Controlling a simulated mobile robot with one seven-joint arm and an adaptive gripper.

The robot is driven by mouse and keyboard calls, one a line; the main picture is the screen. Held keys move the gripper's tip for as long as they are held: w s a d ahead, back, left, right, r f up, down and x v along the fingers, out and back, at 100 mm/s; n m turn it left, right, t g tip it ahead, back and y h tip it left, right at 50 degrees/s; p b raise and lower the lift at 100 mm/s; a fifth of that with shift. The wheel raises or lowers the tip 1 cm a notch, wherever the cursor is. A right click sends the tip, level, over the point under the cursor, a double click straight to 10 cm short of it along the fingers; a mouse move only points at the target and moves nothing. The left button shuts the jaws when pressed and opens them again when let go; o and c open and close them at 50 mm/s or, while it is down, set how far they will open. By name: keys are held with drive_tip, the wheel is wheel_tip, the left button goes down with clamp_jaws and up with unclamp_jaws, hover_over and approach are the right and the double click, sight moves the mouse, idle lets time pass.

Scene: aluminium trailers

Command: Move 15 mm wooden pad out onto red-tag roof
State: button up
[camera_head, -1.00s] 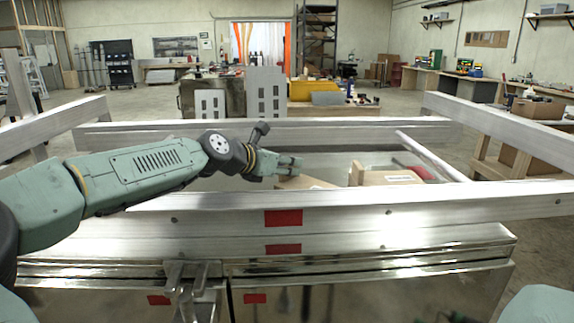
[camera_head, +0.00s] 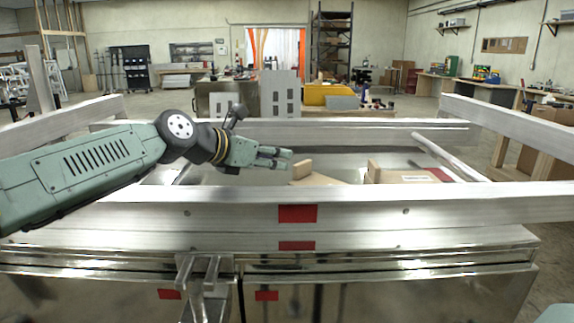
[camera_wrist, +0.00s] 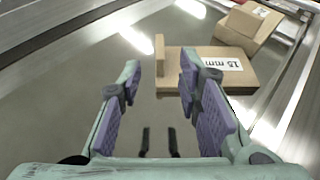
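The 15 mm wooden pad (camera_wrist: 207,65) is a flat tan board with a white "15 mm" label and a small upright block at its left end. It lies on the roof floor in the wrist view, ahead of my fingers. In the head view the pad (camera_head: 310,178) shows just right of my gripper (camera_head: 288,159). In the wrist view my gripper (camera_wrist: 160,85) is open, its purple-padded fingers apart with nothing between them. The right fingertip overlaps the pad's near edge in the picture; contact cannot be told. Red tags (camera_head: 297,214) mark the front rail of this roof.
Another labelled wooden piece (camera_head: 400,176) with an upright block lies right of the pad; it also shows in the wrist view (camera_wrist: 247,25). Metal rails (camera_head: 400,198) frame the roof. The sheet left of the pad (camera_wrist: 85,70) is clear.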

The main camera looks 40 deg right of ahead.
drive_tip(key=shift+v, duration=0.75)
